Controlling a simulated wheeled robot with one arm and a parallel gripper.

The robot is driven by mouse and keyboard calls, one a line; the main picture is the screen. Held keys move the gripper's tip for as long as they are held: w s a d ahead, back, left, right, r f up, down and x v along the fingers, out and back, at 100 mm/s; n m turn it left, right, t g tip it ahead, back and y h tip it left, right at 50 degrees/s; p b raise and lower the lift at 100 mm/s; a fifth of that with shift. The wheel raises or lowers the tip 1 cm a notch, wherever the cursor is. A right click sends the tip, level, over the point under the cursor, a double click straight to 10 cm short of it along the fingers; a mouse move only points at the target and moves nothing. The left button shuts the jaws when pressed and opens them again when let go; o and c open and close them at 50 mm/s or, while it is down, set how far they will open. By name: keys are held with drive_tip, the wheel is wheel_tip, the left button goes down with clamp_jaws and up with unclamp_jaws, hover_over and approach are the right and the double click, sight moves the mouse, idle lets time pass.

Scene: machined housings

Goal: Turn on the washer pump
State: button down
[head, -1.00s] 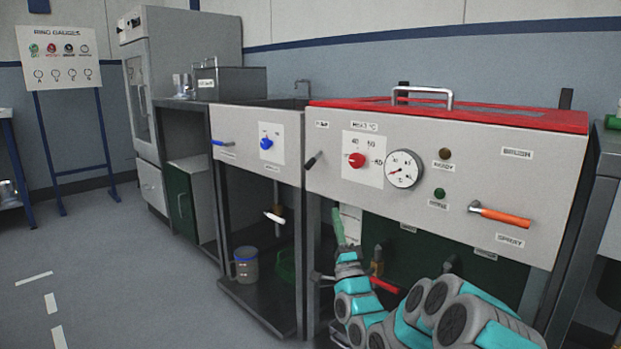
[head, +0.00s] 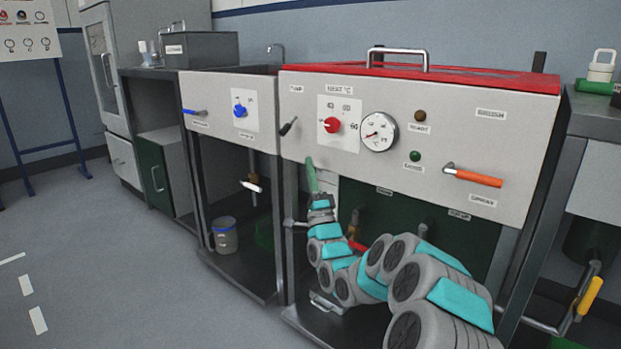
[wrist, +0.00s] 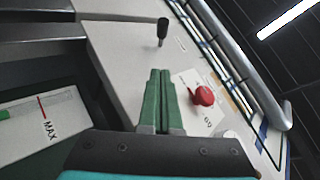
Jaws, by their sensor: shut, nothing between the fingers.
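The washer (head: 465,140) has a pale front panel and a red lid. A small black toggle lever (head: 288,126) sits under the label reading PUMP (head: 296,89) at the panel's left end. The lever also stands out from the panel in the wrist view (wrist: 162,31). My gripper (head: 309,162) has green fingers, shut and empty, pointing up just below and to the right of the lever in the head view. In the wrist view the shut fingers (wrist: 160,75) point toward the lever, with a gap between them.
A red heat knob (head: 332,125), a dial gauge (head: 379,131) and an orange spray handle (head: 474,177) are on the same panel. A sink unit with a blue knob (head: 240,111) stands to the left. A metal lid handle (head: 397,50) rises above. Open floor lies at left.

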sight(288, 127)
drive_tip(key=x, duration=0.5)
drive_tip(key=shift+w+a+r, duration=0.1)
drive_tip(key=shift+a+r, duration=0.05)
drive_tip(key=shift+r, duration=0.1)
drive_tip(key=shift+w+a+r, duration=0.3)
drive_tip(key=shift+a+r, duration=0.1)
drive_tip(key=shift+a, duration=0.35)
drive_tip(key=shift+w+a+r, duration=0.25)
drive_tip(key=shift+a+r, duration=0.15)
drive_tip(key=shift+a, duration=0.4)
drive_tip(key=shift+s+a+r+m+h, duration=0.1)
drive_tip(key=shift+m+h, duration=0.2)
drive_tip(key=shift+s+r+m+h, duration=0.1)
drive_tip(key=shift+m+h, duration=0.4)
